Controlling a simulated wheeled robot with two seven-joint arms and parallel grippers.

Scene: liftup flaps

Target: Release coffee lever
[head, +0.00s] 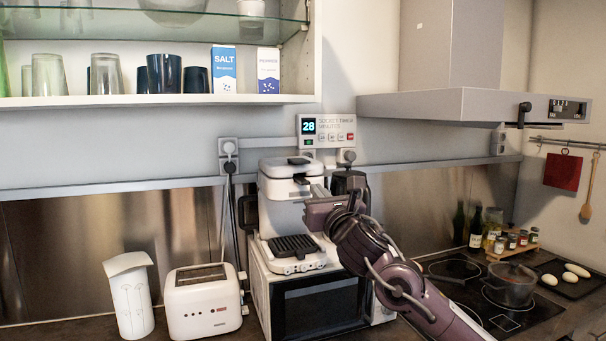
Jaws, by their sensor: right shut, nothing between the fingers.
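A white coffee machine (283,213) stands on top of a microwave, with a black drip grate (293,247) at its front base and a dark top handle (299,161). My right gripper (314,205) is at the right front of the machine's upper half, its arm coming in from the lower right. Its fingers are shut and hold nothing. A small dark and light part (318,190) shows just above the gripper at the machine's side; I cannot tell if it is the lever or if they touch. My left gripper is not in view.
A dark kettle-like item (349,183) stands behind my right gripper. A pot (509,284) sits on the cooktop at right. An open shelf (160,100) hangs above.

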